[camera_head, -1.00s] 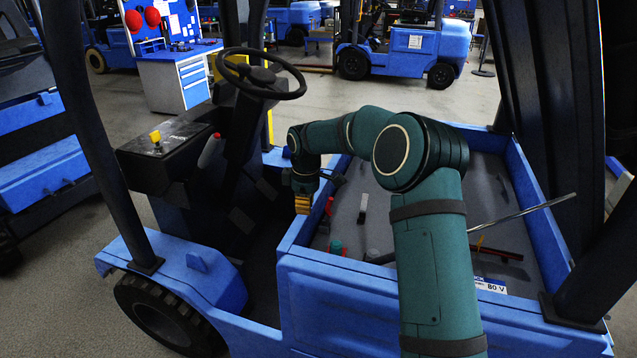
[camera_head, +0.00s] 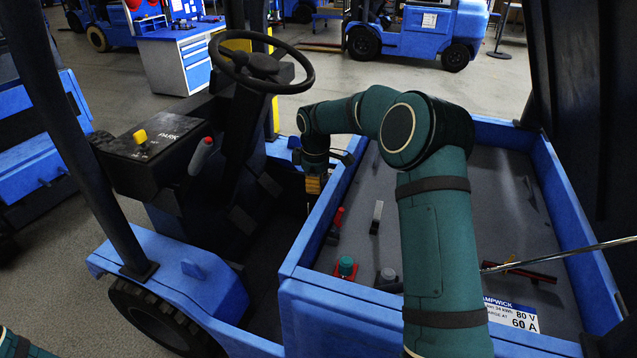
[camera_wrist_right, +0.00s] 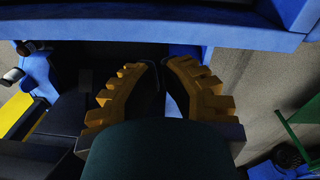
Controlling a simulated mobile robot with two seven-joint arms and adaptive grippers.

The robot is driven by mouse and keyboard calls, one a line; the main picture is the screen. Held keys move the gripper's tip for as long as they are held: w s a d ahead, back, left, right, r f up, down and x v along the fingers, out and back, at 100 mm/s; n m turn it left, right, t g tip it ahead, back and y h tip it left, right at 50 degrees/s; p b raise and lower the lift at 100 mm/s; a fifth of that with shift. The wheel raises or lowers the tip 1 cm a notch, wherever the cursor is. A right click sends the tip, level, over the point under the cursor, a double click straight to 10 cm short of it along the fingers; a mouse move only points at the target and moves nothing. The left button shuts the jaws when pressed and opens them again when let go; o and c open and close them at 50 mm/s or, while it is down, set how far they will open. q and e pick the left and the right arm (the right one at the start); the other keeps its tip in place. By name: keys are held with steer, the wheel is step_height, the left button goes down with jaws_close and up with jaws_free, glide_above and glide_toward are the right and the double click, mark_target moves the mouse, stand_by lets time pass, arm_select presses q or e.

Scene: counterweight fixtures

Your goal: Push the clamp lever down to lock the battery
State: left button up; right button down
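The battery (camera_head: 440,220) is the wide grey block inside the blue truck body, with a label reading 80 V and 60 A. On it stand a red-handled lever (camera_head: 336,222) near the left wall and a pale upright lever (camera_head: 376,217). I cannot tell which is the clamp lever. My right gripper (camera_head: 313,186) points down beside the left wall, above and left of these levers, apart from both. In the right wrist view its yellow toothed fingers (camera_wrist_right: 160,68) come together at the tips with nothing held. My left gripper is out of view.
A teal-topped red button (camera_head: 346,266) and a grey knob (camera_head: 387,276) sit near the front. A red bar (camera_head: 528,272) lies at right, near a thin metal rod (camera_head: 560,256). The blue wall (camera_head: 318,235), steering wheel (camera_head: 262,70) and dark post (camera_head: 75,130) border the space.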

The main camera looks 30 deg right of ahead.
mark_target(315, 212)
steer(key=f, duration=0.7)
steer(key=shift+w+d+f, duration=0.1)
steer(key=shift+w, duration=0.15)
steer(key=shift+s+d+f, duration=0.25)
steer(key=shift+s+d, duration=0.35)
steer(key=shift+d, duration=0.2)
steer(key=shift+s+d+f, duration=0.25)
steer(key=shift+s+d, duration=0.3)
steer(key=shift+d, duration=0.2)
steer(key=shift+s+d, duration=0.1)
steer(key=shift+s+d+t+b, duration=0.2)
steer(key=shift+s+t+b, duration=0.1)
steer(key=shift+b, duration=0.1)
